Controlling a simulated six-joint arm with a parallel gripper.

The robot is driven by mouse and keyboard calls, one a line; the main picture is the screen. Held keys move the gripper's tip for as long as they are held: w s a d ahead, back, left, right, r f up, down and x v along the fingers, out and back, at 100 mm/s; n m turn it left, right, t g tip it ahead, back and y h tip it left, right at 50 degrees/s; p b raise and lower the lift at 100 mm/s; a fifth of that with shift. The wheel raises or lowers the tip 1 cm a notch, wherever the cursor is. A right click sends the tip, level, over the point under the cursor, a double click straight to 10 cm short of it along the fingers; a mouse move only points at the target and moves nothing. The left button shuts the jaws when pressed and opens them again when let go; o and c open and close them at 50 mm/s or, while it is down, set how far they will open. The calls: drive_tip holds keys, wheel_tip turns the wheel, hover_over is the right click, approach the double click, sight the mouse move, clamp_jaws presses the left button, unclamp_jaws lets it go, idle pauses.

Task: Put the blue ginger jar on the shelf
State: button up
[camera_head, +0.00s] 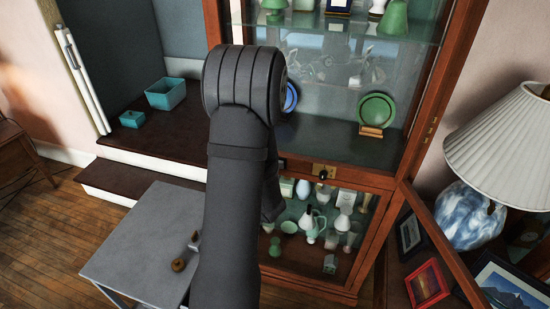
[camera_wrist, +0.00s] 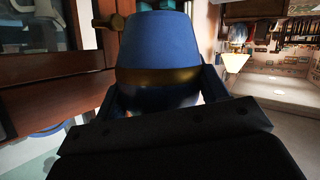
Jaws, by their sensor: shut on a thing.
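In the wrist view a blue jar (camera_wrist: 158,38) with a dark gold band fills the upper middle. My gripper (camera_wrist: 160,92) is shut on it, with one dark finger on each side. In the head view my own dark arm hides both the gripper and the jar. The open cabinet shows a dark shelf (camera_head: 335,147) with a green plate (camera_head: 377,108) on a stand at right and part of a blue plate (camera_head: 291,97) beside my arm. Between the plates, the shelf's front looks bare.
A glass shelf (camera_head: 345,32) with green and white pieces is above. A lower glazed compartment (camera_head: 318,235) holds several vases. The open door (camera_head: 440,240) swings out at right, near a lamp (camera_head: 500,150). A grey table (camera_head: 140,245) stands at left, near teal boxes (camera_head: 166,94).

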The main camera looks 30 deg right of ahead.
drive_tip(key=w+a+f+m+h, duration=0.1)
drive_tip(key=w+a, duration=0.2)
drive_tip(key=a, duration=0.7)
drive_tip(key=w+a+f+m+h, duration=0.1)
drive_tip(key=w+a, duration=0.2)
drive_tip(key=a, duration=0.7)
drive_tip(key=d+r+m+h, duration=0.1)
drive_tip(key=d+r, duration=0.7)
drive_tip(key=d, duration=0.4)
drive_tip(key=d+r+m+h, duration=0.1)
drive_tip(key=d+r+h, duration=0.1)
drive_tip(key=d+r, duration=0.8)
drive_tip(key=s+d+r+m+g+h, duration=0.1)
drive_tip(key=s+d+r+m+h, duration=0.1)
drive_tip(key=s+d, duration=0.5)
drive_tip(key=s+d+r+m+h, duration=0.1)
drive_tip(key=s+d+r, duration=0.15)
drive_tip(key=d, duration=0.85)
drive_tip(key=s+d+r+m+g+h, duration=0.1)
drive_tip(key=s+d+r+m+h, duration=0.1)
drive_tip(key=s+d, duration=0.55)
drive_tip(key=shift+w+a+f, duration=0.35)
drive_tip(key=shift+w+f, duration=1.45)
drive_tip(key=shift+w, duration=0.3)
drive_tip(key=shift+w+a+f, duration=0.4)
drive_tip(key=shift+w+f, duration=1.35)
drive_tip(key=shift+w, duration=0.4)
drive_tip(key=shift+w+a+f, duration=0.35)
drive_tip(key=shift+w+f, duration=1.45)
drive_tip(key=shift+w, duration=0.3)
